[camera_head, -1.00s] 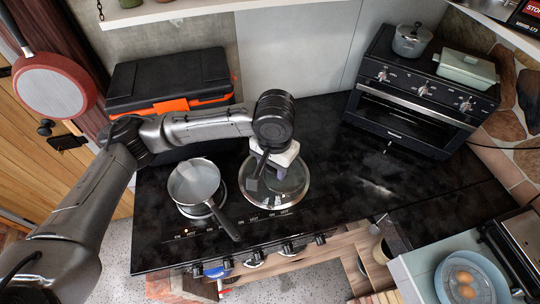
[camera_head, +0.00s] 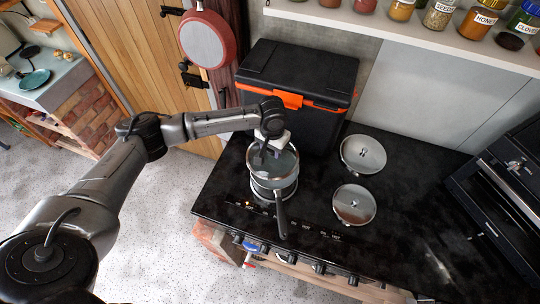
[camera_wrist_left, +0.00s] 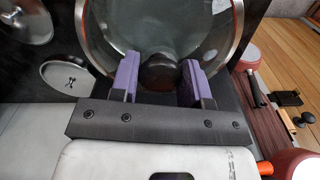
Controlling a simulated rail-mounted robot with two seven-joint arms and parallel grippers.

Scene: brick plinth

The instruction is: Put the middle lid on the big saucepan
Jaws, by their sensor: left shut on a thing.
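My left gripper (camera_head: 271,146) is shut on the dark knob (camera_wrist_left: 160,72) of a glass lid (camera_head: 284,162) with a metal rim. In the left wrist view the purple fingers stand on both sides of this knob, and the glass lid (camera_wrist_left: 150,25) fills the top middle. The lid is over the steel saucepan (camera_head: 274,192) on the left of the black stove top. Whether its rim touches the pan cannot be told. The pan's dark handle (camera_head: 281,221) points towards the front. My right gripper is not in view.
Two other lids, one farther back (camera_head: 363,155) and one nearer (camera_head: 354,204), lie on the stove top right of the saucepan. A black and orange toolbox (camera_head: 298,85) stands behind. A red pan (camera_head: 203,40) hangs at the back. The stove top's right part (camera_head: 425,210) is clear.

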